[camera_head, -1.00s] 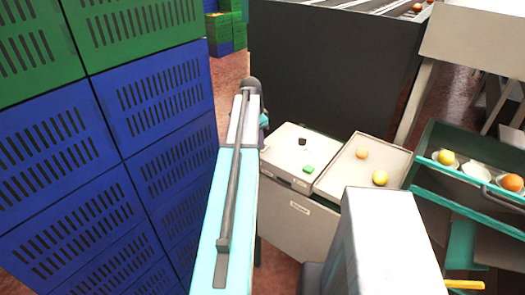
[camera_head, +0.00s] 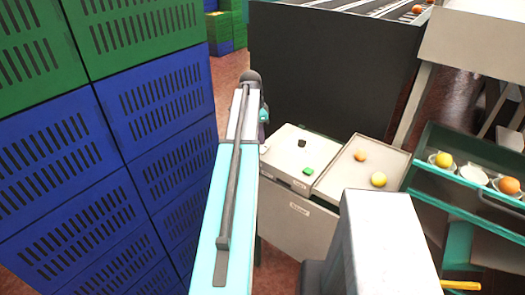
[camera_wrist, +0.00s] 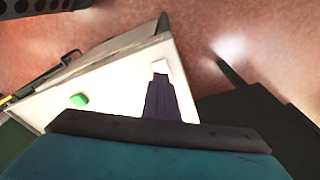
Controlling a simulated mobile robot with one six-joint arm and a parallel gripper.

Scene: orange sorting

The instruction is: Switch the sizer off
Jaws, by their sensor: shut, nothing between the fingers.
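The pale control box (camera_head: 282,150) stands in front of the dark machine housing. A black switch (camera_head: 302,143) and a green button (camera_head: 308,170) are on its top. In the wrist view, the green button (camera_wrist: 79,99) lies left of my gripper (camera_wrist: 161,78). My gripper is shut and empty, its dark fingers reaching over the pale top. A small white piece (camera_wrist: 163,66) shows at the fingertips; I cannot tell whether they touch it. The black switch is not visible in the wrist view. In the head view my arm hides the fingertips.
A shallow tray (camera_head: 338,178) with an orange and a yellow fruit adjoins the box on the right. Stacked blue and green crates (camera_head: 165,140) rise close on the left. The dark machine housing (camera_head: 330,70) stands behind. A teal-edged conveyor (camera_head: 462,180) carries fruit in cups at right.

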